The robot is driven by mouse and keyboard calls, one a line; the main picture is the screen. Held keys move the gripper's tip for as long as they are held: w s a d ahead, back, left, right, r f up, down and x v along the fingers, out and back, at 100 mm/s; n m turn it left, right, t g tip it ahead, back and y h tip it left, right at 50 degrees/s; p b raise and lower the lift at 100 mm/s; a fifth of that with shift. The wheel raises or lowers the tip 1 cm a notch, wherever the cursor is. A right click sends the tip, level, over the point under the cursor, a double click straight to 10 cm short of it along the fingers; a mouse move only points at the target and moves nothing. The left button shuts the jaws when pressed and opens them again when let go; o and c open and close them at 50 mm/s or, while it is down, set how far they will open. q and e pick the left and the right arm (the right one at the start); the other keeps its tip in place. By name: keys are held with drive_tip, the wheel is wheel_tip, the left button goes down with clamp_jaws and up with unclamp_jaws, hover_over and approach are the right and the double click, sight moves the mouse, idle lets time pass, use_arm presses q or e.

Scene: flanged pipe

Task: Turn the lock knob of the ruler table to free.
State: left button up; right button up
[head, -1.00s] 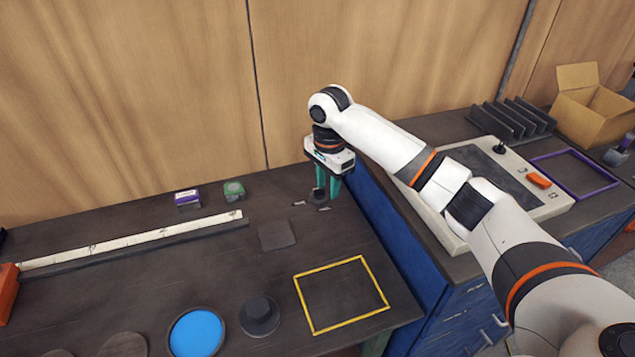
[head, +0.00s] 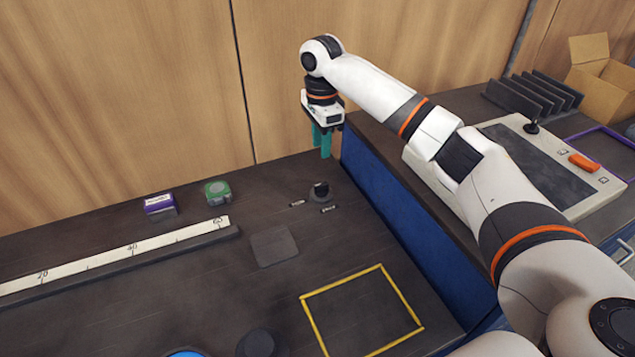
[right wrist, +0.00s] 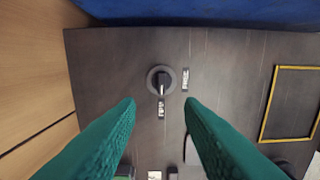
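The lock knob (head: 320,191) is a small black knob on a round base, on the dark table near its back right. Two small labels sit beside it. In the right wrist view, the knob (right wrist: 160,81) shows a white pointer line aimed at the lower label (right wrist: 161,108); the other label (right wrist: 185,79) is to its right. I cannot read the label text. My right gripper (head: 322,143) is above and behind the knob, apart from it. Its teal fingers are spread and empty. The ruler (head: 130,250) lies along the table's left part. My left gripper is not in view.
A purple-white box (head: 160,205) and a green tape measure (head: 217,192) stand behind the ruler. A dark square pad (head: 274,247) and a yellow frame (head: 304,312) lie in front of the knob. A blue cabinet (head: 400,215) with a control panel stands to the right.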

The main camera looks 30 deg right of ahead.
sight(321, 184)
drive_tip(key=f, duration=0.5)
drive_tip(key=f+p, duration=0.1)
drive_tip(key=f, duration=0.5)
drive_tip(key=shift+s+f, duration=0.2)
drive_tip(key=shift+f, duration=0.05)
clamp_jaws()
